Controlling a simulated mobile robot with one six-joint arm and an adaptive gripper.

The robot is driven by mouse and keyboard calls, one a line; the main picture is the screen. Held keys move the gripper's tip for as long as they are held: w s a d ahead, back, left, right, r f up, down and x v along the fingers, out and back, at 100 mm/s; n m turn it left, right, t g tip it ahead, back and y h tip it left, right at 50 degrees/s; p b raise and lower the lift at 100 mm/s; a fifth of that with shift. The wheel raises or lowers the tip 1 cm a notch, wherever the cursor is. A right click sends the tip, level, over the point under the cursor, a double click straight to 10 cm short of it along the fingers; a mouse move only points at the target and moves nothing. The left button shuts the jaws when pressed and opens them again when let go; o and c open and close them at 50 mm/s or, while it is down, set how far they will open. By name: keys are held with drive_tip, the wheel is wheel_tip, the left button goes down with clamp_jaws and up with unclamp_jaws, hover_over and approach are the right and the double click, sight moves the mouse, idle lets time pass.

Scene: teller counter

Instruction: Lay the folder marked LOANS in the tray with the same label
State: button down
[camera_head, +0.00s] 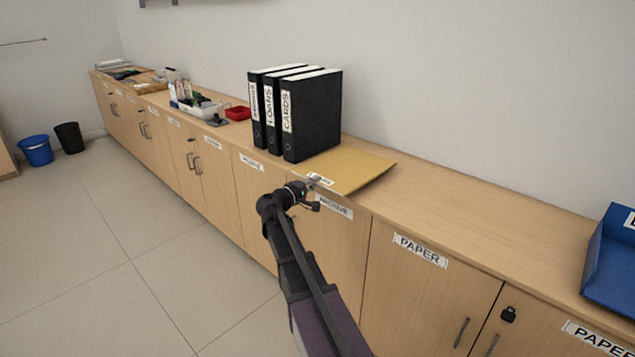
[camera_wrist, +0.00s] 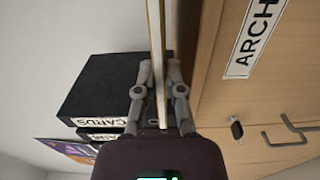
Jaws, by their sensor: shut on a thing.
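A flat yellow folder (camera_head: 350,168) is over the counter top, with its near edge at the counter's front edge. Its small white label (camera_head: 319,179) is partly covered by my gripper, and I cannot read it. My gripper (camera_head: 312,186) is shut on the folder's near edge. The wrist view shows the folder (camera_wrist: 157,50) edge-on between the two fingers. I cannot tell whether it touches the counter or hangs slightly above. A blue tray (camera_head: 607,262) stands on the counter at the far right, cut by the picture edge. Its label is mostly out of view.
Black binders, SAVINGS (camera_head: 256,113), LOANS (camera_head: 270,115) and CARDS (camera_head: 300,120), stand upright just behind and left of the folder. A red tray (camera_head: 238,113) and small items are further left. The counter (camera_head: 460,215) between folder and blue tray is clear.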

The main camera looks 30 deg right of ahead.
drive_tip(key=s+a+r+p, duration=0.2)
drive_tip(key=a, duration=0.4)
drive_tip(key=s+a+r+p, duration=0.2)
drive_tip(key=a, duration=0.3)
drive_tip(key=shift+s+a+r, duration=0.15)
drive_tip(key=shift+a+r, duration=0.1)
drive_tip(key=shift+a, duration=0.15)
drive_tip(key=shift+r, duration=0.15)
wheel_tip(320, 180, up, 44)
drive_tip(key=p, duration=4.4)
drive_tip(key=shift+f, duration=0.25)
drive_tip(key=shift+s+f, duration=0.1)
